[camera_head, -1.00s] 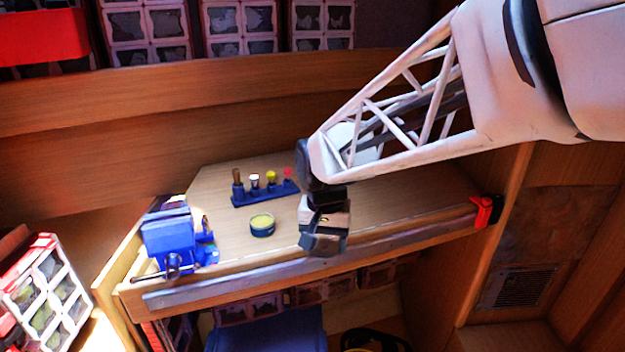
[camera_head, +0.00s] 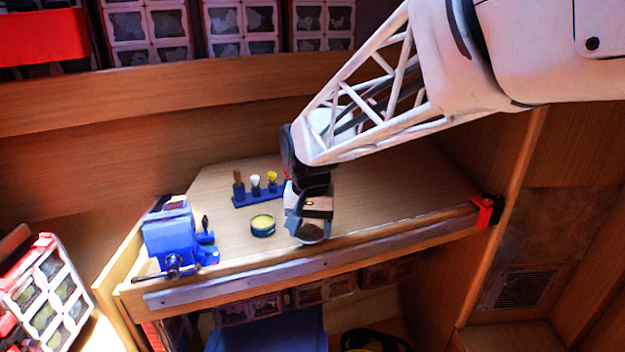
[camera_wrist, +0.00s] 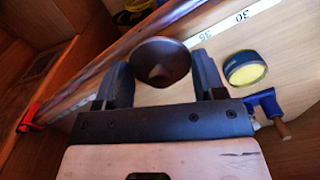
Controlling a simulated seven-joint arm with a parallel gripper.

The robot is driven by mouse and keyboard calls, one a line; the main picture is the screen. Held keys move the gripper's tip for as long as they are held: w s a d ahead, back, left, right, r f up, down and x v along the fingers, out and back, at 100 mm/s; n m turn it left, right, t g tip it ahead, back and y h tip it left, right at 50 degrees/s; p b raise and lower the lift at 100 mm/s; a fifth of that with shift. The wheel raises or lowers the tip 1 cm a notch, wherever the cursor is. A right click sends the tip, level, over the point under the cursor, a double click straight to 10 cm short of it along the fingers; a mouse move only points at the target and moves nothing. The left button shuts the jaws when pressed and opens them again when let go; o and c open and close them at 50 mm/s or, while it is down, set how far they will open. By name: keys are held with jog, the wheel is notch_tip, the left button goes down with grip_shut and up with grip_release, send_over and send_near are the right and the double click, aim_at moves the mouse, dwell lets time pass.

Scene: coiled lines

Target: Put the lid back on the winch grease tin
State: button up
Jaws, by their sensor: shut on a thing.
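The winch grease tin (camera_head: 263,225) stands open on the bench, with yellow grease showing inside its dark rim. It also shows in the wrist view (camera_wrist: 245,69), to the right of my gripper. My gripper (camera_head: 308,232) is to the right of the tin, near the bench's front edge. In the wrist view my gripper (camera_wrist: 162,75) is shut on a round dark lid (camera_wrist: 160,58), with one finger on each side of it. The lid (camera_head: 309,234) is apart from the tin. Whether it touches the bench I cannot tell.
A blue rack (camera_head: 257,196) with brushes stands behind the tin. A blue vise (camera_head: 172,240) is at the bench's left end. A red and black clamp (camera_head: 487,211) grips the front edge at right. The bench (camera_head: 400,185) right of my gripper is clear.

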notch_tip(320, 180, up, 4)
jog(key=n, duration=0.2)
send_over(263, 222)
jog(key=shift+f, duration=0.25)
jog(key=shift+f, duration=3)
jog(key=shift+f, duration=0.2)
dwell(0.7)
jog(key=o, duration=1)
jog(key=shift+c, duration=0.2)
jog(key=shift+o, duration=0.7)
jog(key=shift+r, duration=0.15)
notch_tip(263, 222, up, 7)
dwell(0.4)
